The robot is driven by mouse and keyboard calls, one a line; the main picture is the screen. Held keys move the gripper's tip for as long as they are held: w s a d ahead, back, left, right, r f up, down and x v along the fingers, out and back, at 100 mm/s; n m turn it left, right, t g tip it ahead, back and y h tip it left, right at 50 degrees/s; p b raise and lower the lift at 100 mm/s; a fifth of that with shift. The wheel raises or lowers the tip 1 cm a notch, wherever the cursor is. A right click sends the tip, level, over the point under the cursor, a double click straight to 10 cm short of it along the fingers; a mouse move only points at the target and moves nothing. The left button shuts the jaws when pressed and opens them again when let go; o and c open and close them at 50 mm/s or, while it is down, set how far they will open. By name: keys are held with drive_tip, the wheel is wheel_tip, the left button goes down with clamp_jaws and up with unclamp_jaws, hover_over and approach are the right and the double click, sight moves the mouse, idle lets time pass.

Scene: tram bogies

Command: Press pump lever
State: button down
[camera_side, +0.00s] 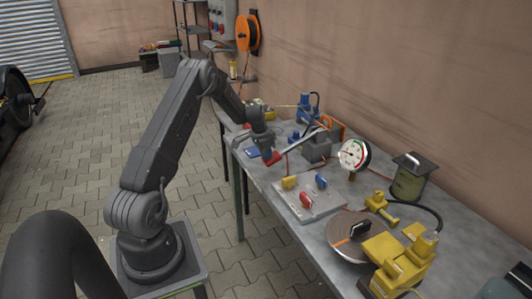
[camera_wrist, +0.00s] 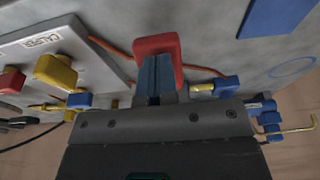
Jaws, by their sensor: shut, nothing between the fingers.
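The hand pump (camera_side: 317,147) is a grey block on the bench in the side view. Its thin grey lever (camera_side: 303,141) slopes down to the left and ends in a red grip (camera_side: 272,158). My gripper (camera_side: 268,150) is right at this red grip, above the bench's near-left edge. In the wrist view the red grip (camera_wrist: 157,44) shows just beyond the tips of my gripper (camera_wrist: 155,75). The fingers are shut together with nothing between them. Whether they touch the grip I cannot tell. The pump block is not clear in the wrist view.
A valve plate (camera_side: 306,203) with yellow, red and blue handles lies in front of the pump. A dial gauge (camera_side: 354,155), a dark disc (camera_side: 350,236), yellow fittings (camera_side: 400,262) and a canister (camera_side: 408,180) stand further right. Blue fittings and hoses are behind.

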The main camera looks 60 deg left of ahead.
drive_tip(key=shift+d+f, duration=0.1)
drive_tip(key=shift+f, duration=0.25)
drive_tip(key=shift+s+r, duration=0.15)
drive_tip(key=shift+r, duration=0.4)
drive_tip(key=v, duration=0.3)
drive_tip(key=shift+s+r, duration=0.15)
drive_tip(key=shift+r, duration=0.1)
drive_tip(key=s+r, duration=0.6)
drive_tip(key=r, duration=0.1)
drive_tip(key=shift+s+r, duration=0.2)
drive_tip(key=shift+r, duration=0.15)
drive_tip(key=w+r, duration=0.3)
drive_tip(key=r, duration=0.3)
drive_tip(key=w+r, duration=0.3)
drive_tip(key=r, duration=0.4)
drive_tip(key=shift+w+r, duration=0.2)
drive_tip(key=shift+w, duration=0.2)
